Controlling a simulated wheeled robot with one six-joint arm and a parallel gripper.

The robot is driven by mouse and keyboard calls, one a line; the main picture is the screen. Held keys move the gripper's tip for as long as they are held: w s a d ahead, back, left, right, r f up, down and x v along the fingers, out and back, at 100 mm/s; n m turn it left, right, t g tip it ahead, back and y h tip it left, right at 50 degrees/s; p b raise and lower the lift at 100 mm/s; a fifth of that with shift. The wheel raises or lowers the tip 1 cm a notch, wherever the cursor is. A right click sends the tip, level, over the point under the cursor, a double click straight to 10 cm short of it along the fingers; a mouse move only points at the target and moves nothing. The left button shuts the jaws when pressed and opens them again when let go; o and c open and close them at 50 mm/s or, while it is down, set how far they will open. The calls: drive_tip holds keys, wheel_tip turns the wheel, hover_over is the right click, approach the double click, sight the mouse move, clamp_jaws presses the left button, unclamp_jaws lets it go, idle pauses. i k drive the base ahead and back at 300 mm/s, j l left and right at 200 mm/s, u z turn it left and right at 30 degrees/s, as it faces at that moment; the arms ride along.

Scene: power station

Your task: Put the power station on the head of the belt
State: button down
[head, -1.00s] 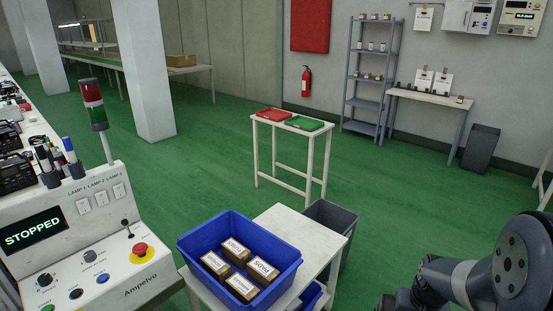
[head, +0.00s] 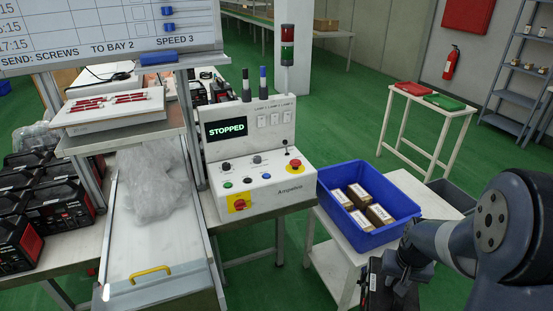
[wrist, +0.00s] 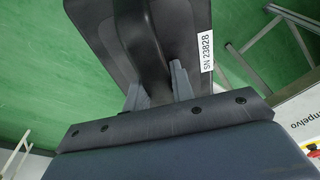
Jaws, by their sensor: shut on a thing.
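My gripper (wrist: 160,88) is shut on the handle of a black power station (wrist: 185,40) with a white label reading SN 23828. In the head view this power station (head: 373,288) hangs at the bottom right, partly hidden by my arm, near the white table. The belt (head: 135,240) runs along the left, with a pale surface and a yellow handle (head: 152,273) at its near end. A crumpled clear plastic bag (head: 152,190) lies on it. The held power station is well to the right of the belt.
Several black and red power stations (head: 50,215) stand left of the belt. A control box (head: 258,165) showing STOPPED stands between the belt and a blue bin (head: 375,240) of cartons. A whiteboard (head: 130,28) and a raised tray (head: 110,108) overhang the belt's far part.

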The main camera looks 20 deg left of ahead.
sight(157, 258)
drive_tip(key=k+j+u, duration=0.25)
drive_tip(key=u, duration=0.25)
drive_tip(key=k+j+u, duration=0.25)
drive_tip(key=u, duration=0.2)
drive_tip(key=j, duration=0.1)
